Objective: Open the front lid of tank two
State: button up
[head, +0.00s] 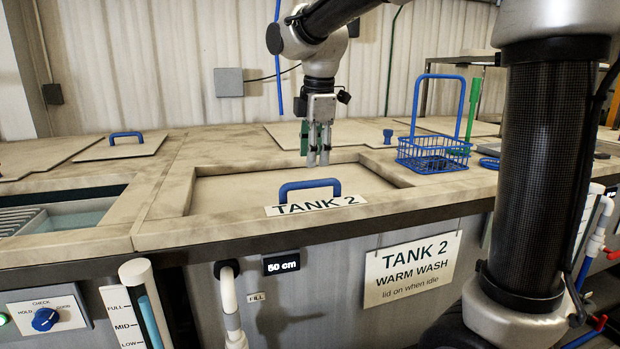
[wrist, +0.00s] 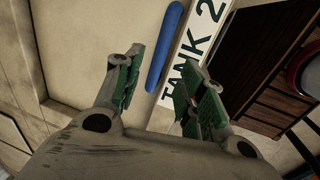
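The front lid of tank two (head: 240,190) is a flat beige panel lying shut in its recess. A blue bar handle (head: 310,185) stands near its front edge, behind a white "TANK 2" label (head: 316,205). My gripper (head: 318,163) points down above the lid, appearing behind the handle in the head view, and holds nothing. In the wrist view my gripper (wrist: 162,85) has its green-padded fingers spread apart. The blue handle (wrist: 164,46) lies beyond the fingertips, apart from them, beside the label (wrist: 196,50).
A blue wire basket (head: 432,155) with a tall handle stands right of the lid. A green upright tool (head: 473,105) is behind it. An open tank (head: 75,215) lies at left, with another blue-handled lid (head: 120,148) behind it. A "TANK 2 WARM WASH" sign (head: 412,268) hangs on the front.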

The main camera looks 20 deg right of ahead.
aim_at(313, 181)
jog(key=f, duration=0.3)
jog(key=w+f, duration=0.1)
jog(key=f, duration=0.3)
jog(key=shift+w, duration=0.2)
grip_shut()
